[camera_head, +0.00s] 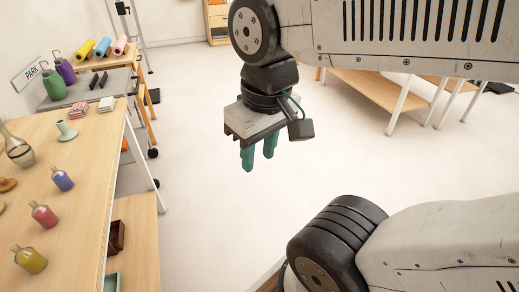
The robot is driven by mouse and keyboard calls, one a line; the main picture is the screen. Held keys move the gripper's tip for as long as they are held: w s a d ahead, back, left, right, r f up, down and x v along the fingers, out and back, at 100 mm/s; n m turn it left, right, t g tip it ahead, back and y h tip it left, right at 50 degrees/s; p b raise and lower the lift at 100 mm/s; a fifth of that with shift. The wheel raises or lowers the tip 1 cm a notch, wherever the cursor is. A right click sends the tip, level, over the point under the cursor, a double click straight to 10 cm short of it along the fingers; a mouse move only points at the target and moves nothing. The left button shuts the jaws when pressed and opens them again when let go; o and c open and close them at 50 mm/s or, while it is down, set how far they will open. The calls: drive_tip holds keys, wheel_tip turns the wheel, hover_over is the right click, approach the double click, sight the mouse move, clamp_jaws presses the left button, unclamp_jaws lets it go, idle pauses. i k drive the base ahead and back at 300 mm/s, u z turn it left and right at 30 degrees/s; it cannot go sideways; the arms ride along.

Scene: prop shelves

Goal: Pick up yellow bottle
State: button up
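The yellow bottle (31,261) is a small glass bottle with yellow contents and a grey neck. It stands at the near left end of the wooden table (91,200), close to the bottom left corner of the view. My gripper (258,158) hangs over the open floor to the right of the table, well apart from the bottle. Its two green fingers point down with a small gap between them, and nothing shows between them.
A pink bottle (44,215) and a blue bottle (62,180) stand farther along the table. A glass carafe (17,149) and a pale green candle holder (66,130) are beyond. A lower shelf (137,240) holds a brown box (116,237). The floor (210,190) is clear.

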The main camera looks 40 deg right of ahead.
sight(27, 258)
drive_tip(key=u, duration=1)
